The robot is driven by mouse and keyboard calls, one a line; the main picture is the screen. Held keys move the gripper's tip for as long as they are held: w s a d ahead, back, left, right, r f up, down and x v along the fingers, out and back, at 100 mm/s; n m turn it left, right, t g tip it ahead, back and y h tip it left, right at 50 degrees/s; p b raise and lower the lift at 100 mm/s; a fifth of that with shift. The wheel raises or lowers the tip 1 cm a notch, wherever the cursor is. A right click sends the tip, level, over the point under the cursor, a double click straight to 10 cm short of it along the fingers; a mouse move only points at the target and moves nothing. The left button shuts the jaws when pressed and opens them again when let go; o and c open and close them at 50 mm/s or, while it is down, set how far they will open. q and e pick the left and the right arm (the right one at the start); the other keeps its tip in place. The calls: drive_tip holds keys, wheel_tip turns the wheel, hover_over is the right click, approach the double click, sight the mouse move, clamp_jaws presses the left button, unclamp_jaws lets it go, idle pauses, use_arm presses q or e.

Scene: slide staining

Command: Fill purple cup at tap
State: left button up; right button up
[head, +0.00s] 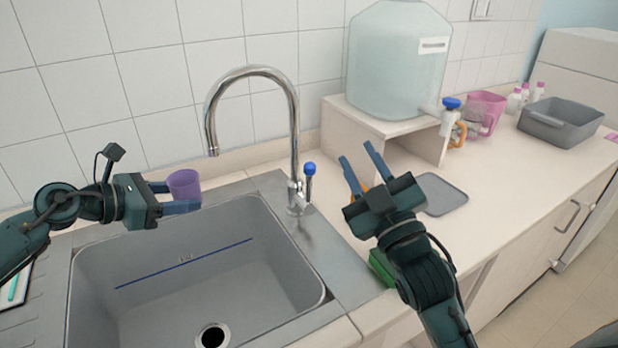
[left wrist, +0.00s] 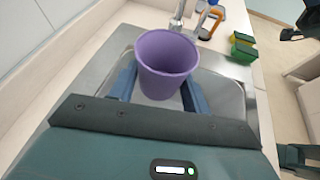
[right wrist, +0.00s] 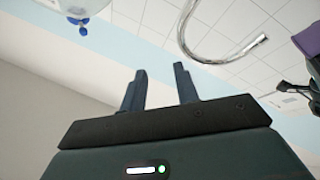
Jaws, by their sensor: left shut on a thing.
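The purple cup (head: 184,185) is upright between the fingers of my left gripper (head: 178,197), above the back left part of the sink (head: 190,265). My left gripper is shut on it; the cup also shows in the left wrist view (left wrist: 167,62), and it looks empty there. The chrome tap (head: 293,130) arches over the sink, its spout end (head: 212,150) to the right of the cup and higher. The tap has a blue-topped lever (head: 309,170). No water stream shows. My right gripper (head: 363,168) is open and empty, right of the tap; its spread fingers show in the right wrist view (right wrist: 160,88).
A large water container (head: 398,65) with a blue-handled spigot stands on a shelf. A pink jug (head: 485,112), small bottles and a grey tub (head: 566,122) are at the back right. A grey mat (head: 442,195) and a green sponge (head: 381,266) lie on the counter.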

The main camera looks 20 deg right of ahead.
sight(310, 180)
drive_tip(key=w+a+f+m+g+h, duration=0.2)
drive_tip(key=a+f+m+g, duration=0.2)
drive_tip(key=f+m, duration=0.55)
drive_tip(key=shift+n, duration=0.75)
drive_tip(key=w, duration=0.4)
drive_tip(key=w+f, duration=0.1)
drive_tip(key=w, duration=0.7)
drive_tip(key=shift+a+f, duration=0.2)
clamp_jaws()
